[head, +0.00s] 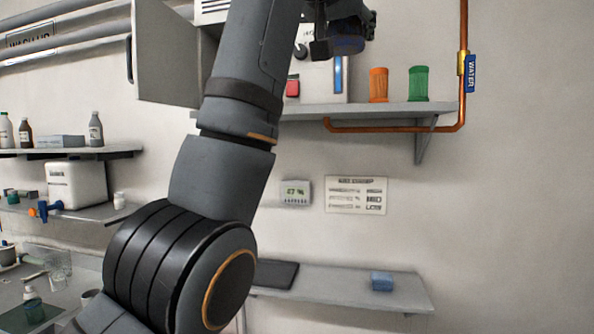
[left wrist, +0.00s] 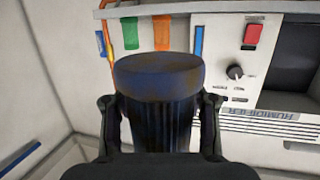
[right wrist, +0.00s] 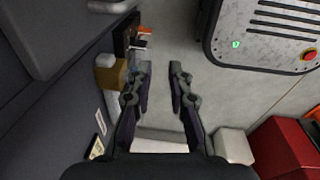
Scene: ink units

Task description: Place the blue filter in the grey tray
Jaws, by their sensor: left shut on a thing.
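My left gripper (left wrist: 160,115) is shut on the blue filter (left wrist: 160,78), a dark ribbed cylinder with a blue cap. In the head view the blue filter (head: 347,44) is at the top, held in front of a white machine above the upper shelf, partly hidden by the gripper. My right gripper (right wrist: 160,70) shows only in the right wrist view, open and empty, with its fingers apart. A flat dark grey piece (head: 275,274) lies on the lower shelf, partly behind my left arm; I cannot tell whether it is the grey tray.
An orange cylinder (head: 378,85) and a green cylinder (head: 418,84) stand on the upper shelf (head: 390,110) beside the white machine (head: 318,75). A copper pipe (head: 462,30) runs around the shelf's right end. A small blue block (head: 382,281) sits on the lower shelf (head: 335,285), which has bare room.

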